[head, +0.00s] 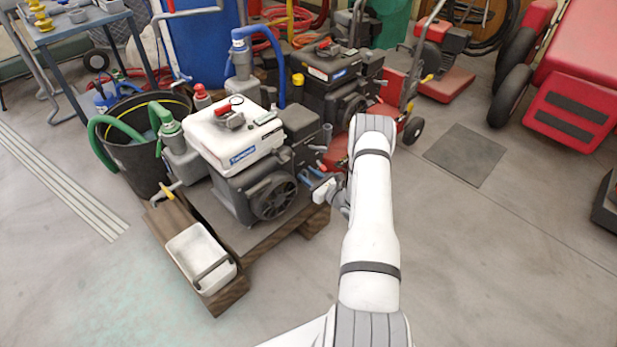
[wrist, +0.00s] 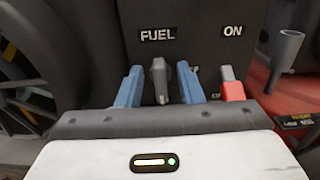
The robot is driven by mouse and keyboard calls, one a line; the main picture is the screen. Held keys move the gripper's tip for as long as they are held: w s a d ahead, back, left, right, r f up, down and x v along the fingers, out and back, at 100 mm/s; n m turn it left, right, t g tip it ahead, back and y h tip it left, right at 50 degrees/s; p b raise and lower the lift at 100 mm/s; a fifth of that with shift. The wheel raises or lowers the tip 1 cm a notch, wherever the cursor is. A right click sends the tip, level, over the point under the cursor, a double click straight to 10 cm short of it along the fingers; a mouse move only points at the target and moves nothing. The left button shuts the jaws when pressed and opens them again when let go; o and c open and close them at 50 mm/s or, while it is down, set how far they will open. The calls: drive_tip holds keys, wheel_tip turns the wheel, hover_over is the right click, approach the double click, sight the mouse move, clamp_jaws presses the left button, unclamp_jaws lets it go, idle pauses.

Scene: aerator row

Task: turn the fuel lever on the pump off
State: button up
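The pump (head: 235,140) has a white top tank and a dark engine body, and stands on a wooden pallet. In the wrist view the grey fuel lever (wrist: 159,80) points down below the "FUEL" label (wrist: 158,34) on a dark panel. My gripper (wrist: 159,88) is open, with its two blue fingers on either side of the lever and a small gap on each side. It also shows in the head view (head: 312,178) at the pump's right side, where the lever cannot be made out. The lever's lower tip is close to my gripper's body.
A red switch (wrist: 231,88) sits just right of the fingers, under an "ON" label; an "OFF" label is partly hidden. A second dark machine (head: 325,75) stands behind the pump. A white bin (head: 196,250) sits on the pallet's front.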

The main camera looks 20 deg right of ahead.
drive_tip(key=c, duration=0.7)
drive_tip(key=shift+n, duration=0.3)
drive_tip(key=n+b, duration=0.1)
drive_tip(key=n, duration=0.2)
drive_tip(key=shift+s+a+f+n+b, duration=0.1)
drive_tip(key=shift+f+n+b, duration=0.05)
drive_tip(key=shift+n+b, duration=0.25)
drive_tip(key=n+b, duration=0.1)
drive_tip(key=n, duration=0.3)
drive_tip(key=shift+a+f+b, duration=0.1)
drive_tip(key=shift+a+b, duration=0.05)
drive_tip(key=shift+b, duration=0.2)
drive_tip(key=n+b, duration=0.2)
drive_tip(key=n, duration=0.3)
drive_tip(key=shift+f, duration=0.15)
drive_tip(key=n+b, duration=0.2)
drive_tip(key=n, duration=0.2)
drive_tip(key=shift+a, duration=0.1)
drive_tip(key=shift+s+n, duration=0.1)
drive_tip(key=shift+n, duration=0.2)
